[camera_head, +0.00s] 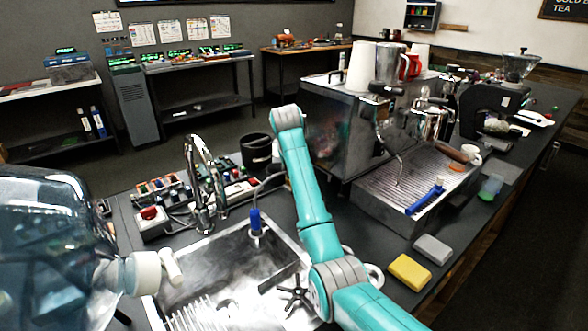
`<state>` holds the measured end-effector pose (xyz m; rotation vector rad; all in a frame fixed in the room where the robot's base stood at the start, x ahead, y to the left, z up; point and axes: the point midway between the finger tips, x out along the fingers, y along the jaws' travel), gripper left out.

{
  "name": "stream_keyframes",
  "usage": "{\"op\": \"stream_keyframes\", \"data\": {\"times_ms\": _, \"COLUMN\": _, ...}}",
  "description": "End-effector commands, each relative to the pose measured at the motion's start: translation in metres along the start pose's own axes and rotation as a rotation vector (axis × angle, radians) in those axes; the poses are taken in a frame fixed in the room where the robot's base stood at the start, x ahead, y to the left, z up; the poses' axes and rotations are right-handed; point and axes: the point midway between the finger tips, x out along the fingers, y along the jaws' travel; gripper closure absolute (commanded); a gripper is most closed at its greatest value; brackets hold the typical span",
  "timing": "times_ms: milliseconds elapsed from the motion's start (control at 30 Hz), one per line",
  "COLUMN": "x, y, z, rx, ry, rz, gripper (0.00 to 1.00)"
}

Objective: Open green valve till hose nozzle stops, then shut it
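I cannot make out a green valve in this view. A blue nozzle-like piece (255,222) stands upright at the back of the steel sink (215,265), with a thin grey hose-like line curving up from it toward my arm. I cannot tell whether anything flows from it. A dark star-shaped knob (295,297) is at the sink's right side, close to my arm. My teal arm rises from the bottom right and bends up across the middle, hiding part of the counter. My gripper does not show.
A large blue water bottle (50,250) with a white cap fills the left. A chrome faucet (205,180) and black pot (258,152) stand behind the sink. The espresso machine (335,125) is right of my arm. Yellow (410,272) and grey (432,249) sponges lie near the front edge.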

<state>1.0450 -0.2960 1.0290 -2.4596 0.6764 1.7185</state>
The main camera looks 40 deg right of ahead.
Motion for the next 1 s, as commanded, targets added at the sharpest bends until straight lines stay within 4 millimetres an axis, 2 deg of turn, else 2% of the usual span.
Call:
{"op": "stream_keyframes", "data": {"times_ms": 300, "x": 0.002, "y": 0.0, "z": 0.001, "rx": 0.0, "ry": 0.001, "rz": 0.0, "gripper": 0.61}}
{"op": "stream_keyframes", "data": {"times_ms": 467, "x": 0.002, "y": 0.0, "z": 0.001, "rx": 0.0, "ry": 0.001, "rz": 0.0, "gripper": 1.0}}
{"op": "stream_keyframes", "data": {"times_ms": 833, "x": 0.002, "y": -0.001, "z": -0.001, "rx": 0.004, "ry": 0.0, "rz": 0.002, "gripper": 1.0}}
{"op": "stream_keyframes", "data": {"times_ms": 1000, "x": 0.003, "y": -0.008, "z": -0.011, "rx": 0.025, "ry": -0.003, "rz": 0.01, "gripper": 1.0}}
